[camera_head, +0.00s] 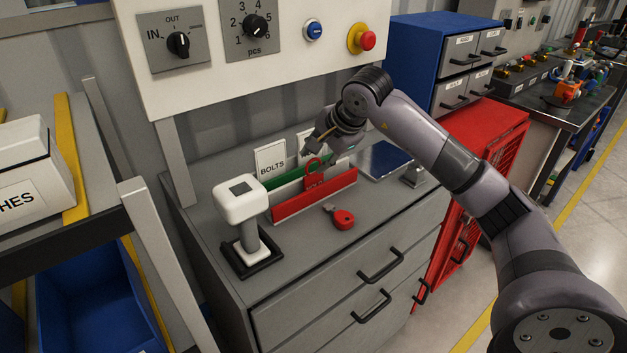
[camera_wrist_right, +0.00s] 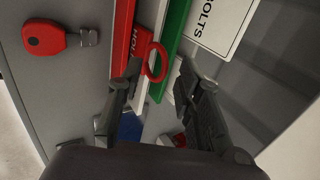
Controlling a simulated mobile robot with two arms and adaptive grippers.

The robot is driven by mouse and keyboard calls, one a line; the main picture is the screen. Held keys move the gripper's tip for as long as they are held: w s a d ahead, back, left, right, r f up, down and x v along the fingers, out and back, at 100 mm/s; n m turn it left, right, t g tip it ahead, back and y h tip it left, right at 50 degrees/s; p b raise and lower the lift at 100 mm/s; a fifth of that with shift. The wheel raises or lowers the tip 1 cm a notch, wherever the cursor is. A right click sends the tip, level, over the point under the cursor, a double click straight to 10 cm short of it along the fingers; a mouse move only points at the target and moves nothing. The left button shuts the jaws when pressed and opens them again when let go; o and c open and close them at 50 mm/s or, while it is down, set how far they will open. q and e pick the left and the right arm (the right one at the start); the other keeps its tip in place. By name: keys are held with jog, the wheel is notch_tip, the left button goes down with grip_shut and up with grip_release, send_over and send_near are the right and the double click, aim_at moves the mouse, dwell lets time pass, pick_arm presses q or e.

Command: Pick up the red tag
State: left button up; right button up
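The red tag (camera_head: 314,178) stands upright in a slotted holder on the grey cabinet top, with a red ring at its top. In the right wrist view the tag (camera_wrist_right: 136,42) shows part of the lettering "HOL", and its ring (camera_wrist_right: 162,62) lies between my fingers. My right gripper (camera_head: 312,147) is just above the tag in the head view. In the wrist view my right gripper (camera_wrist_right: 158,78) is open, with one finger on each side of the ring. Contact with the ring cannot be told. My left gripper is not in view.
The holder has a red front strip (camera_head: 325,195) and a green strip behind. A "BOLTS" card (camera_head: 271,160) stands behind it. A red round object (camera_head: 343,219) lies in front. A white-headed post device (camera_head: 240,205) stands left. A control panel (camera_head: 275,30) hangs above.

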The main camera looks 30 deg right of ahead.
jog(key=shift+x, duration=0.8)
jog(key=shift+c, duration=0.4)
grip_shut()
